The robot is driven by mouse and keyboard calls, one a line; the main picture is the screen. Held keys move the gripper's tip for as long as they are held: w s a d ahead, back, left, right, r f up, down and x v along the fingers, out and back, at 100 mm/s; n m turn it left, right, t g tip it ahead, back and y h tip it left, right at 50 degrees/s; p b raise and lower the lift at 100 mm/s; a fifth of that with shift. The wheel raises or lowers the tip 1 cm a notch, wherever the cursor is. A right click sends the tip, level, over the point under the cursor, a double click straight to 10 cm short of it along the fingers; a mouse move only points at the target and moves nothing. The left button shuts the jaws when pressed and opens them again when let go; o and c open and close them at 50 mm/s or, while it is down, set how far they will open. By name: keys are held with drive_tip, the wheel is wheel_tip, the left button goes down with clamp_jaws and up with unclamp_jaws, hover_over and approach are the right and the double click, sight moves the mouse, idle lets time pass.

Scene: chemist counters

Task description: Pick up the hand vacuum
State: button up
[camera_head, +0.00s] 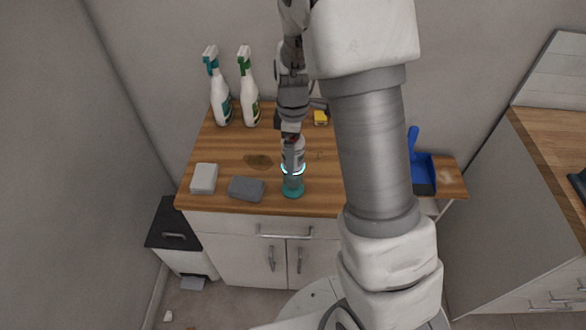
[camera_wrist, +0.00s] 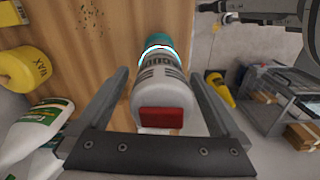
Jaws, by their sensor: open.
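The hand vacuum (camera_head: 293,180) is a grey and white cylinder with a teal end and a glowing cyan ring. It is at the front middle of the wooden counter top (camera_head: 225,150). My gripper (camera_head: 291,130) is over its back end in the head view. In the wrist view the vacuum (camera_wrist: 160,85) lies between the two open fingers of my gripper (camera_wrist: 160,80), its red patch towards the palm. Both fingers are close beside its body; I cannot tell whether either touches. My arm hides part of the counter right of the vacuum.
A grey block (camera_head: 246,188) is close left of the vacuum, with a white block (camera_head: 203,178) farther left. Two spray bottles (camera_head: 220,95) (camera_head: 249,95) stand at the back left. A yellow tin (camera_wrist: 25,68) is behind. A blue dustpan (camera_head: 422,172) is on the right.

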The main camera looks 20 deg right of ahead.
drive_tip(key=shift+f, duration=0.5)
drive_tip(key=shift+r, duration=0.1)
drive_tip(key=c, duration=1.4)
drive_tip(key=shift+w+r, duration=0.1)
drive_tip(key=shift+r, duration=0.05)
